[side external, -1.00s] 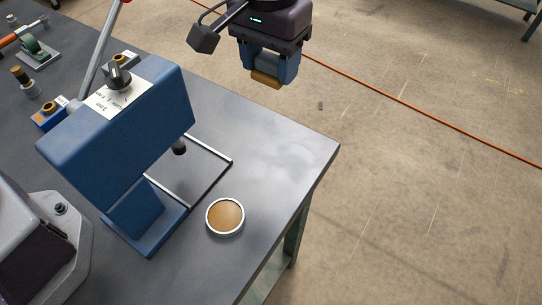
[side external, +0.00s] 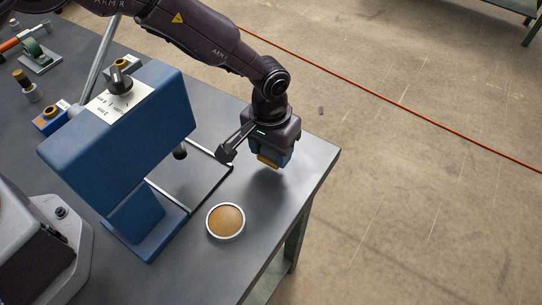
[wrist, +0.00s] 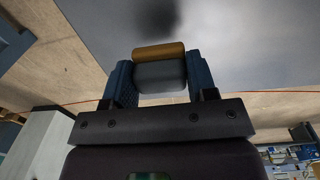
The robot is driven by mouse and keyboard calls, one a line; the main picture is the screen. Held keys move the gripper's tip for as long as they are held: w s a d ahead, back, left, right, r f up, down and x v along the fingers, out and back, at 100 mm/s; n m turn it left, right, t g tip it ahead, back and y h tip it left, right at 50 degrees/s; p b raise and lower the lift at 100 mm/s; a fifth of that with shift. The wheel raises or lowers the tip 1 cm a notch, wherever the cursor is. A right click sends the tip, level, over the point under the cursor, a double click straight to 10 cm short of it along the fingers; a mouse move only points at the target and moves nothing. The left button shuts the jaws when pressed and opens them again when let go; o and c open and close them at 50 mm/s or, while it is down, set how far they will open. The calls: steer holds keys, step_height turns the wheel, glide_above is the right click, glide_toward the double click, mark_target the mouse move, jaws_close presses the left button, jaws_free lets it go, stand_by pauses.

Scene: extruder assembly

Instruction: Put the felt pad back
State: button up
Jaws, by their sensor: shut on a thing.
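My gripper (side external: 271,156) is shut on a small grey block with a tan layer, which looks like the felt pad (side external: 267,163). In the wrist view the pad (wrist: 159,72) sits between the two blue fingers, grey part nearer the palm and tan layer outward. The gripper points down over the table near its right edge; the pad appears to be above the surface, though the exact gap is hard to tell. A round white-rimmed dish (side external: 225,222) with a tan-brown inside lies on the table, below and left of the gripper in the picture.
A blue press-like stand (side external: 126,150) is left of the gripper, with a thin-railed plate (side external: 195,178) at its foot. The grey tabletop (side external: 270,205) is clear around the dish. Its right edge (side external: 325,176) is close to the gripper. Small tools lie at the far left.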

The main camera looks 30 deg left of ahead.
mark_target(271, 159)
steer(key=shift+f, duration=1.5)
steer(key=shift+f, duration=0.1)
steer(key=o, duration=0.9)
steer(key=r, duration=1.2)
steer(key=shift+a+r, duration=0.1)
steer(key=shift+a, duration=0.1)
